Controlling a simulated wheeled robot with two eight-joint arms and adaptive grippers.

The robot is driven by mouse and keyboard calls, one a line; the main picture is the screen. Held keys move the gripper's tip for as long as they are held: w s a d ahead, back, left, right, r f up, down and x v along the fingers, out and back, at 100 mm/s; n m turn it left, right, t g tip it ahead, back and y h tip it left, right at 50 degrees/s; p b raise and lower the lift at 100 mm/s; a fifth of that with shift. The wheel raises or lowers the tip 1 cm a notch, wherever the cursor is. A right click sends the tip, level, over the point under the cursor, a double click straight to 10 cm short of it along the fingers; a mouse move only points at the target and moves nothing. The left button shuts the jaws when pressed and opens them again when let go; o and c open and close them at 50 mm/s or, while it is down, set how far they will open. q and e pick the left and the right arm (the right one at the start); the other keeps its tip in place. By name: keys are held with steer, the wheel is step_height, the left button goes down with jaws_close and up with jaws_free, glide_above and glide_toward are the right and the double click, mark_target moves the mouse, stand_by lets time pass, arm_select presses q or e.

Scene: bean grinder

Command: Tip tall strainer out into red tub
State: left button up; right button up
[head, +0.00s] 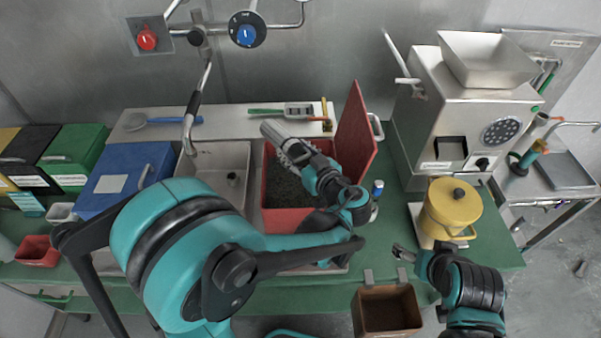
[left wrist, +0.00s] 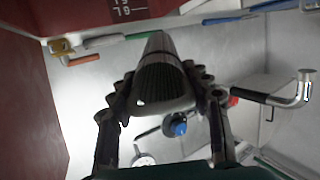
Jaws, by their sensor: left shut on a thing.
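The tall strainer (head: 274,131), a silvery perforated cylinder, is held tilted over the back of the red tub (head: 288,221). My left gripper (head: 293,153) is shut on it; in the left wrist view, the strainer (left wrist: 160,75) sits between both fingers (left wrist: 162,98).
A metal sink (head: 215,160) with a tap (head: 190,125) lies left of the tub. The grinder (head: 470,115) and a yellow pot (head: 452,205) stand at the right. A brown bin (head: 387,308) hangs at the front edge. A shelf with utensils runs behind.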

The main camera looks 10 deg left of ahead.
mark_target(279, 140)
arm_select(q)
steer(key=r+g+h+p, duration=0.1)
steer(key=r+p, duration=0.1)
steer(key=p, duration=0.2)
steer(key=w+a+r+g+h+p, duration=0.1)
steer(key=r+g+h+p, duration=0.1)
steer(key=p, duration=0.3)
steer(key=r+g+h+p, duration=0.1)
steer(key=p, duration=0.3)
steer(key=shift+w+a+r+g+h+p, duration=0.3)
steer(key=shift+a+r+g+h+p, duration=0.05)
steer(key=shift+r+g+h, duration=0.05)
steer(key=w+a+r+g+h+p, duration=0.1)
steer(key=w+a+g+h+p, duration=0.1)
steer(key=w+a+r+g+h+p, duration=0.2)
steer(key=p, duration=0.1)
steer(key=shift+r, duration=0.15)
steer(key=f+b, duration=0.3)
steer(key=f, duration=0.1)
steer(key=f+g+h+b, duration=0.1)
steer(key=f+b, duration=0.2)
steer(key=f, duration=0.1)
steer(key=w+a+f+g+h+b, duration=0.1)
steer(key=f+b, duration=0.2)
steer(key=f, duration=0.2)
steer(key=shift+r, duration=0.2)
